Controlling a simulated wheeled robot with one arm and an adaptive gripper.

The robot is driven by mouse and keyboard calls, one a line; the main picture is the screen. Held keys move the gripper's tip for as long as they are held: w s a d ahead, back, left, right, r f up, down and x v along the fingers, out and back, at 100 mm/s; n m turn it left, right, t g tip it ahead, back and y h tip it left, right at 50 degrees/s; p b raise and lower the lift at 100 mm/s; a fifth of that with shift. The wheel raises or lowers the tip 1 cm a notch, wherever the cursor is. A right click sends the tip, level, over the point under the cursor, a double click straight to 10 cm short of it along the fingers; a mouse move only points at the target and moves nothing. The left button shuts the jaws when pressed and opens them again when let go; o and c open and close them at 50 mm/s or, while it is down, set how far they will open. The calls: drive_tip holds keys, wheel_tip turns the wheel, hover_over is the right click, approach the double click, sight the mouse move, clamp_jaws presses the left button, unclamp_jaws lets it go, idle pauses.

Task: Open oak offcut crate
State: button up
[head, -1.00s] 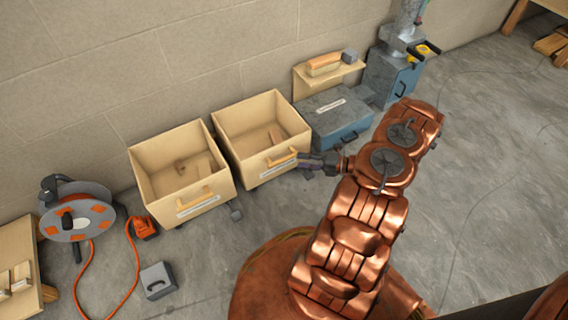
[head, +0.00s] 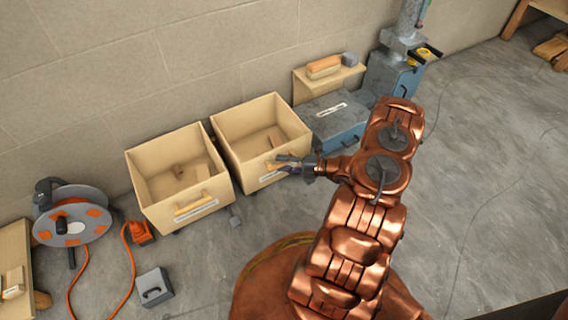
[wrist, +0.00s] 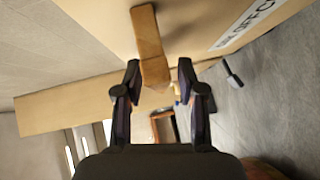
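The oak offcut crate (head: 233,152) is the right of two tan open-topped wooden crates by the wall. In the wrist view its front label (wrist: 238,28) partly reads "OAK OFFC". Its wooden bar handle (wrist: 148,35) is on the front, above the label. My gripper (head: 282,164) is at the front of this crate, by the handle, and covers part of it in the head view. In the wrist view my gripper (wrist: 159,72) has its fingers apart, with the handle's near end showing in the gap. Contact cannot be told.
The other crate (head: 155,190) stands close on the left, with its handle (head: 194,206) at the front. A blue-grey box (head: 340,128) is on the right. A cable reel (head: 72,222), orange cable and a small grey box (head: 154,286) lie left. Floor at right is clear.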

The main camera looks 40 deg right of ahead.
clamp_jaws()
idle(0.6)
